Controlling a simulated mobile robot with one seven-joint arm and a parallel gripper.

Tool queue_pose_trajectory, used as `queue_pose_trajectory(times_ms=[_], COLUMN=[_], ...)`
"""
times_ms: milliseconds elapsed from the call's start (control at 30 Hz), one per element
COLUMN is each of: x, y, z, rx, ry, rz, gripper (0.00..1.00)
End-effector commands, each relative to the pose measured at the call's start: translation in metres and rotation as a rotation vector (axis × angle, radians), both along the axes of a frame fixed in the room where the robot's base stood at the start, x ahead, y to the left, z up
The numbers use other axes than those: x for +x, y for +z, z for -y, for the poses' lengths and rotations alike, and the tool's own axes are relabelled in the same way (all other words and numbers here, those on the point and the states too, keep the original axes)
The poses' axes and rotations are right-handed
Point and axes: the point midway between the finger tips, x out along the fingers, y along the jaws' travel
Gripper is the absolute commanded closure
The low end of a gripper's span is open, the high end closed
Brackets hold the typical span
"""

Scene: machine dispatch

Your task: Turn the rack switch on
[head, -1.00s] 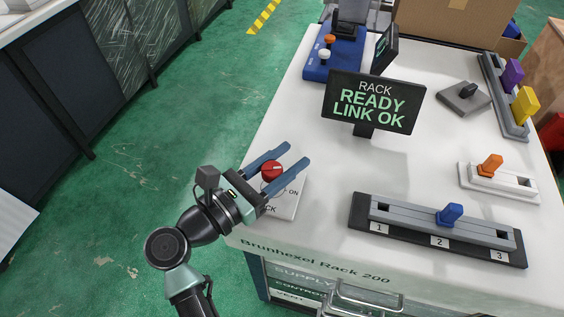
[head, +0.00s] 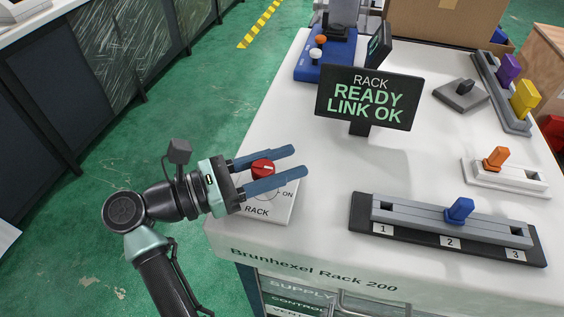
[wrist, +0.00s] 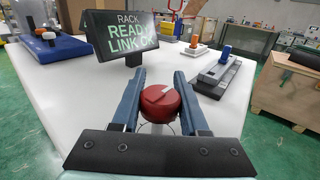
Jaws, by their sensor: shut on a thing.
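The rack switch is a red round knob (head: 263,167) with a pale pointer mark, on a white plate (head: 262,213) labelled RACK and ON at the table's left front. In the wrist view the red knob (wrist: 160,102) sits between the two blue fingers. My gripper (head: 270,170) is shut on the knob, one finger on each side. In the head view the knob's pointer line runs towards ON at the right. The near finger hides part of the plate's lettering. The rack display (head: 369,97) reads RACK READY LINK OK.
A slider rail (head: 400,212) with a blue handle and marks 1 to 3 lies to the right.

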Motion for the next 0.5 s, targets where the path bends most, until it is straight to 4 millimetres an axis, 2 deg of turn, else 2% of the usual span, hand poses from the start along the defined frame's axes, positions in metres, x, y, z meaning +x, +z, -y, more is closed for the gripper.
queue_pose_trajectory(times_ms=[167, 200, 333, 367, 500], x=[-0.0004, -0.0003, -0.0004, -0.0003, -0.0002], y=[-0.0008, -0.0008, -0.0007, -0.0007, -0.0005], z=[0.0011, 0.0012, 0.0011, 0.0011, 0.0008], rx=[0.0, 0.0, 0.0, 0.0, 0.001], ry=[-0.003, -0.003, -0.003, -0.002, -0.002], rz=[-0.002, -0.002, -0.002, -0.002, -0.001], gripper=[1.0, 0.53, 0.29, 0.26, 0.26])
